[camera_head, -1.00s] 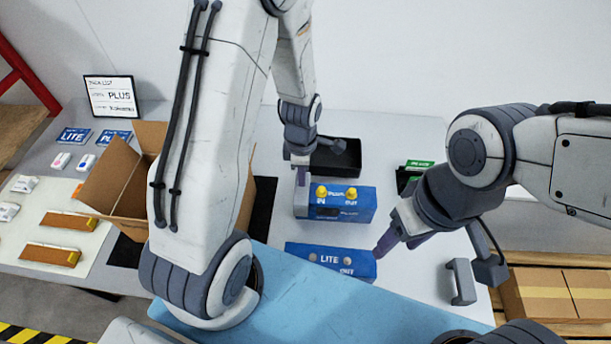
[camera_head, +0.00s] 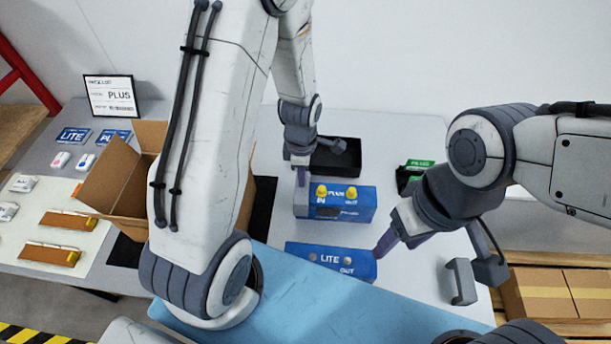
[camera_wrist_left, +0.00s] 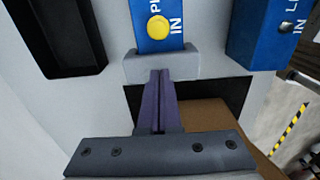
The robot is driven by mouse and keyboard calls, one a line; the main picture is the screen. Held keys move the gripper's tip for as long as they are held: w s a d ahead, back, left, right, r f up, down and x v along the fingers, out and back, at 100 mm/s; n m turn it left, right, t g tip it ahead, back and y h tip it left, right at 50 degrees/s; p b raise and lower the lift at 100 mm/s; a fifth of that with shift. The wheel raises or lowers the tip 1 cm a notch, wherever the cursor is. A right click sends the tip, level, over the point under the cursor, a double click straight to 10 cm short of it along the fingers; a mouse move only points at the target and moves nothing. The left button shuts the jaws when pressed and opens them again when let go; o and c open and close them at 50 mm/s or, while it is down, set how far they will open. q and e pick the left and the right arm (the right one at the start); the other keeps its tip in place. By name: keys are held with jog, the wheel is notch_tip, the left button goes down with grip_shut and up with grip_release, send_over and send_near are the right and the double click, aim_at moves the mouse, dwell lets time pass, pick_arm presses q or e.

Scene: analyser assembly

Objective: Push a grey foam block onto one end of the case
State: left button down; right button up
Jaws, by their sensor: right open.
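The blue PLUS case (camera_head: 348,205) with two yellow knobs lies on the white table. In the left wrist view its end (camera_wrist_left: 157,12) meets a grey foam block (camera_wrist_left: 190,64), which spans that end like a cap. In the head view this foam block (camera_head: 301,205) is at the case's left end, partly hidden by my left gripper (camera_head: 301,180). The purple fingers of my left gripper (camera_wrist_left: 161,75) are together, their tips against the foam block's outer side. My right gripper (camera_head: 381,252) is open at the right end of the blue LITE case (camera_head: 318,258).
Another grey foam block (camera_head: 461,282) lies at the right. A black tray (camera_head: 336,158) is behind the PLUS case, and green-topped items (camera_head: 416,165) stand behind my right arm. An open cardboard box (camera_head: 118,180) is at the left. A blue mat (camera_head: 310,300) lies in front.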

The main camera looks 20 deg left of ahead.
pick_arm(q)
jog(key=shift+f+b, duration=0.45)
jog(key=shift+f, duration=0.2)
dwell(0.3)
dwell(0.4)
notch_tip(320, 180, up, 6)
jog(key=p, duration=0.5)
dwell(0.5)
